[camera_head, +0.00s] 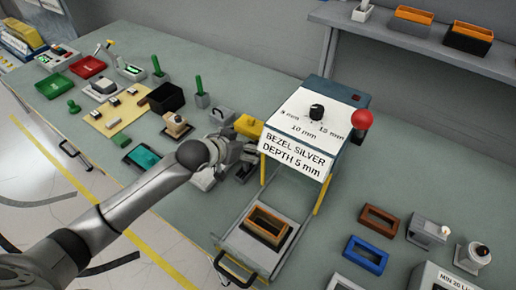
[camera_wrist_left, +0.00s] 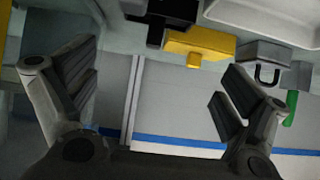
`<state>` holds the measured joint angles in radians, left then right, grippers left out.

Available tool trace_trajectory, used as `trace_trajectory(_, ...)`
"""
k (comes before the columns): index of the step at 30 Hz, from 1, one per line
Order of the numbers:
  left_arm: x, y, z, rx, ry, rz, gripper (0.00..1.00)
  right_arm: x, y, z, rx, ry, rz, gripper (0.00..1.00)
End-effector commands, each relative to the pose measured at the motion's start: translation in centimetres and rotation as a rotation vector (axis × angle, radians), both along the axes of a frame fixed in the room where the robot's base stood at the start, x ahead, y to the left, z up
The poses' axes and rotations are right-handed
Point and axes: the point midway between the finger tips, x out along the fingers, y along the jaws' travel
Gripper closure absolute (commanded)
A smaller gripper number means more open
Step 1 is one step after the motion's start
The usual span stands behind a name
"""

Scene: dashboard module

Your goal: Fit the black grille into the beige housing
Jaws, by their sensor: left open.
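My left gripper (camera_head: 232,168) is open, above the bench in front of the yellow block (camera_head: 248,126). In the left wrist view, the open fingers (camera_wrist_left: 160,100) stand wide apart with nothing between them. The yellow block (camera_wrist_left: 200,46) lies beyond them, near a black part (camera_wrist_left: 172,10) cut by the top edge. I cannot tell whether that part is the black grille. My right gripper is not in view.
A press-like machine (camera_head: 312,115) with a red knob stands right of the gripper. Its pulled-out tray (camera_head: 240,240) holds an orange-brown frame (camera_head: 266,222). Brown (camera_head: 379,220) and blue (camera_head: 366,254) frames lie at right.

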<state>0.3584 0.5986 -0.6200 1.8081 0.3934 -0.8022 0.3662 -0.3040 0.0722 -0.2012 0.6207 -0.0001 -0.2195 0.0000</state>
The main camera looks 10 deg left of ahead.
Motion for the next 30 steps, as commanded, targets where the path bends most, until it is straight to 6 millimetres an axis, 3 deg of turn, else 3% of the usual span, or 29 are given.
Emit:
trace_trajectory(4,0.9,-0.4,-0.6,0.000,0.000,0.000,0.04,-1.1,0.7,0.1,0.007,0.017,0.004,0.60)
trace_trajectory(15,2.6,-1.9,-3.2,0.001,0.002,0.000,0.04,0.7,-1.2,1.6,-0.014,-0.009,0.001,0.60)
trace_trajectory(21,4.0,-2.5,-4.3,0.002,-0.001,-0.001,0.04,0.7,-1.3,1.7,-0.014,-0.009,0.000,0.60)
trace_trajectory(30,4.2,-2.6,-4.4,0.002,-0.001,-0.001,0.04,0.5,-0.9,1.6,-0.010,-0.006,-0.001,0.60)
